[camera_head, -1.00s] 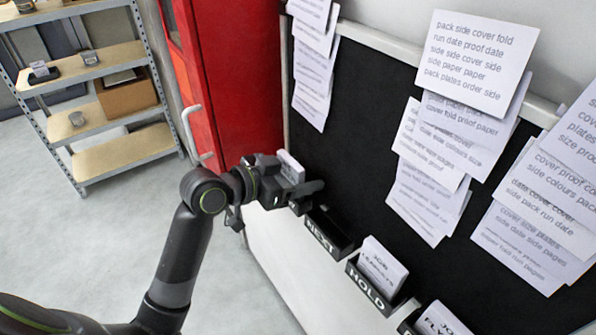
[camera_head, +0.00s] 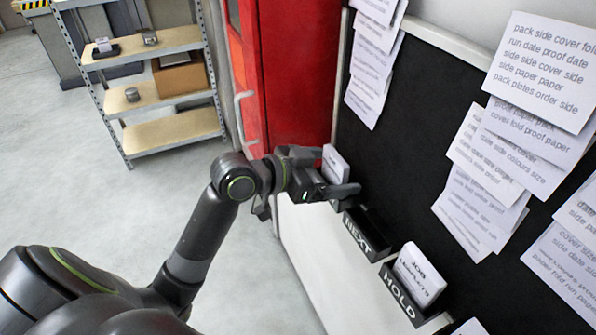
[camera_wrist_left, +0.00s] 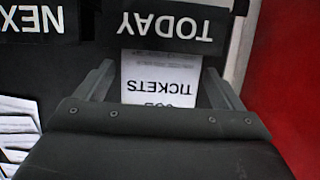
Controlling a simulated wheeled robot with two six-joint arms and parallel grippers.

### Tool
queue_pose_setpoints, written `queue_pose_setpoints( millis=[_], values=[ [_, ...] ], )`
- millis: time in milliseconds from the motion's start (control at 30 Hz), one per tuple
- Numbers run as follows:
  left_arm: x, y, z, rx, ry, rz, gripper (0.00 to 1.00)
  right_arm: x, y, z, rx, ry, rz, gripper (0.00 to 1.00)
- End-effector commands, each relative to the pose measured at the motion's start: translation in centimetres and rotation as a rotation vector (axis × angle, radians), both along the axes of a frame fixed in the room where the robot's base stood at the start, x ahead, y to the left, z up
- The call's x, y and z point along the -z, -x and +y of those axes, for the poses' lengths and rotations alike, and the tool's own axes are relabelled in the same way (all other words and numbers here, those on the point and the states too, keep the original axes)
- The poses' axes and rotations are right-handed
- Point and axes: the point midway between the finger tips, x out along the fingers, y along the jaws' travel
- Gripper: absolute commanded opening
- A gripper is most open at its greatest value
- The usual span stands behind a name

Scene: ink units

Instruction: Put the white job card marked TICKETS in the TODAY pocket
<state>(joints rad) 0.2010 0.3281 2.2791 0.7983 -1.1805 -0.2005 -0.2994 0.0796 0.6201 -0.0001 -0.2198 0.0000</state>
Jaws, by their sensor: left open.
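The white TICKETS job card (camera_wrist_left: 158,84) stands upside down to the view in the left wrist picture, its lower edge behind the TODAY pocket's (camera_wrist_left: 165,28) black label. The card (camera_head: 336,163) also shows at my left gripper in the head view. My left gripper (camera_head: 335,174) is open, with one finger on each side of the card. Gaps show between the fingers and the card in the wrist view. The arm hides most of the TODAY pocket in the head view. My right gripper is not in view.
The NEXT pocket (camera_head: 365,236) looks empty. The HOLD pocket (camera_head: 403,298) holds a white card (camera_head: 419,274). Paper sheets (camera_head: 545,70) hang on the black board. A red cabinet (camera_head: 295,75) stands behind the gripper, and a shelf rack (camera_head: 150,100) stands farther back left.

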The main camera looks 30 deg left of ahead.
Motion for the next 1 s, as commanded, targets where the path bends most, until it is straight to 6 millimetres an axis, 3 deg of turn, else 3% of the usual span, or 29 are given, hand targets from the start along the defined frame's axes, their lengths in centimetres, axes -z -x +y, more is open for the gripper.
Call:
queue_pose_setpoints(
  millis=[600, 1000],
  values=[
    [-2.0, 5.3, 4.2, 0.001, -0.007, 0.001, 0.89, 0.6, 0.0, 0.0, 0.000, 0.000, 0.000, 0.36],
    [-2.8, 7.0, 5.4, 0.002, -0.002, 0.001, 0.89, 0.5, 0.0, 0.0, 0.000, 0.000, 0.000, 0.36]
  ],
)
